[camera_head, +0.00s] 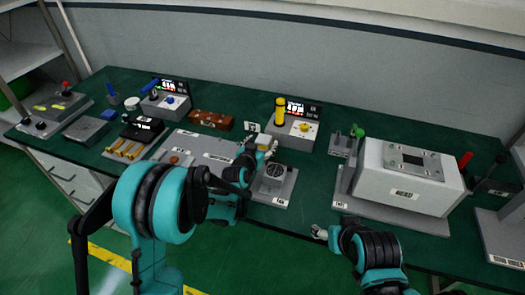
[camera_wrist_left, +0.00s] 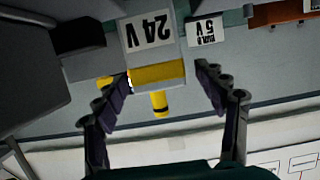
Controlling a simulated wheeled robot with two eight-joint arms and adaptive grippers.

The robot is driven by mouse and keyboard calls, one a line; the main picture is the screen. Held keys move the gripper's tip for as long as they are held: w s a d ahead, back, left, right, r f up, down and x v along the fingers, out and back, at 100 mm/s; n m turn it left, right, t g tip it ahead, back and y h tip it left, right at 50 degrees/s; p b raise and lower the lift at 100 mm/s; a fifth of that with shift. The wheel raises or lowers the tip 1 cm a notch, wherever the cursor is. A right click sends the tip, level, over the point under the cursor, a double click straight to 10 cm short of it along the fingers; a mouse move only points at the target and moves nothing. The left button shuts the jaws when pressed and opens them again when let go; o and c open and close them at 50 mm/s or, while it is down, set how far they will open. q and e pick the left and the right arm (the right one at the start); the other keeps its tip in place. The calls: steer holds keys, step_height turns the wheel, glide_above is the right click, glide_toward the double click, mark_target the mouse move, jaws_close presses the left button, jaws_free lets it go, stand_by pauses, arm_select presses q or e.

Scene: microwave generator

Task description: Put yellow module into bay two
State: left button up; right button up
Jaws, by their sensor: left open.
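A yellow module (camera_head: 263,147) shows partly behind my left gripper (camera_head: 258,151) in the head view. In the left wrist view a yellow block (camera_wrist_left: 157,73) with a short yellow stub and a white "24 V" label lies between the spread fingers of my left gripper (camera_wrist_left: 162,88). The fingers are open, with a gap at each side. A label ending in "5V" (camera_wrist_left: 205,31) is beside it. I cannot tell which place is bay two. My right gripper (camera_head: 319,232) is over the table's front edge; its finger state is unclear.
A grey device with a yellow cylinder (camera_head: 280,112) and display stands behind the left gripper. A fan unit (camera_head: 274,176) is close in front. A large white box (camera_head: 402,188) stands at right. Trays, tools and a brown block (camera_head: 211,120) fill the left side.

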arm_select(q)
steer(key=shift+x, duration=1.05)
steer(key=c, duration=1.6)
